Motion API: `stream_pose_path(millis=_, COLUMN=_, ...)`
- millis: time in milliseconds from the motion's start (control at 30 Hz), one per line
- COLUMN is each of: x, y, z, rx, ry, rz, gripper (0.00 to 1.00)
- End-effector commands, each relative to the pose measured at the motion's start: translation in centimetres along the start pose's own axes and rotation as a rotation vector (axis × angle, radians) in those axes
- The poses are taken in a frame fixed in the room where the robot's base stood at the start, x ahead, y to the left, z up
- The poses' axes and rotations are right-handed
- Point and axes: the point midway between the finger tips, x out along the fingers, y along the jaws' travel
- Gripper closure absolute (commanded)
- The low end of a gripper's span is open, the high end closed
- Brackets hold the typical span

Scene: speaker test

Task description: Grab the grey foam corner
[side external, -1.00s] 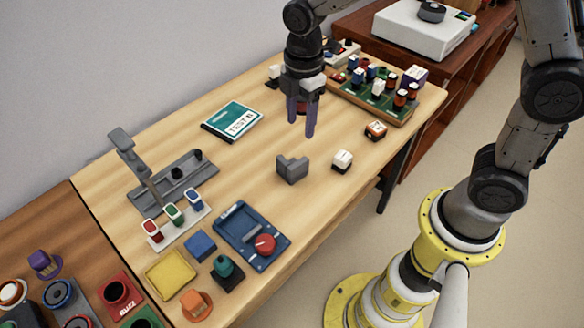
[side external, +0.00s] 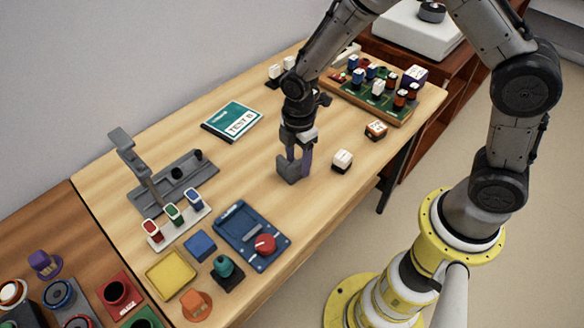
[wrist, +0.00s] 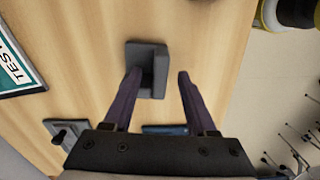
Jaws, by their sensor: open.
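The grey foam corner (side external: 287,172) is a small L-shaped block on the wooden table, near its middle. In the side view my gripper (side external: 299,172) is low at the block, with its fingers partly overlapping it. In the wrist view the foam corner (wrist: 144,66) lies ahead of the fingertips and left of the middle. My gripper (wrist: 158,74) is open there, and its left finger is at the block's lower left edge. The right finger is apart from the block, with bare wood between. I cannot tell whether the left finger touches it.
A blue panel with a red knob (side external: 264,245) lies in front. A teal TEST B booklet (side external: 232,120) lies behind left. A green board with several coloured parts (side external: 360,96) is at the back right.

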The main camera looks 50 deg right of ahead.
Motion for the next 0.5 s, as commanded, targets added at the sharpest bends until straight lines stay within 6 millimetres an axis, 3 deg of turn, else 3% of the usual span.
stream_pose_path(millis=133, x=1.5, y=0.0, z=0.0, rx=0.000, ry=0.000, rz=-0.001, gripper=0.43)
stream_pose_path(millis=400, x=1.7, y=0.0, z=0.0, rx=0.000, ry=0.000, rz=0.001, gripper=0.43)
stream_pose_path(millis=500, x=1.7, y=0.0, z=0.0, rx=0.000, ry=0.000, rz=0.001, gripper=0.60)
